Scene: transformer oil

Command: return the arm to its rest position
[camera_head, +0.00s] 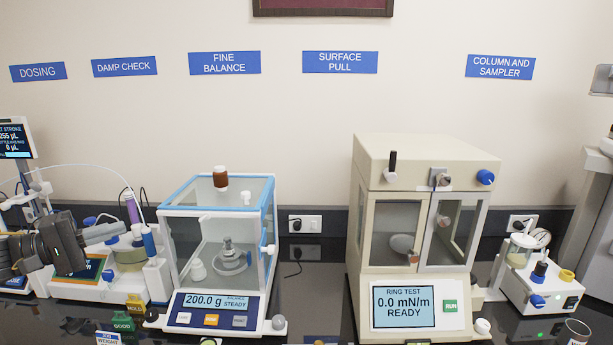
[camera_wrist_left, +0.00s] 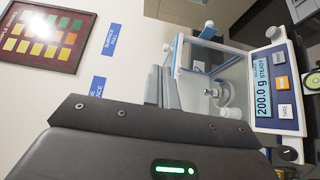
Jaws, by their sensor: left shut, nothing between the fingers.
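My left gripper (camera_head: 122,231) comes in from the left edge in the head view, in front of the damp check station. Its dark body is in view and its grey fingers point right, together and empty. In the left wrist view the shut fingers (camera_wrist_left: 170,88) show past the dark gripper body, with nothing between them. They look apart from the balance behind them. My right gripper is in neither view.
The damp check unit (camera_head: 150,283) is close to my left gripper. The surface pull cabinet (camera_head: 425,155) stands right of centre.

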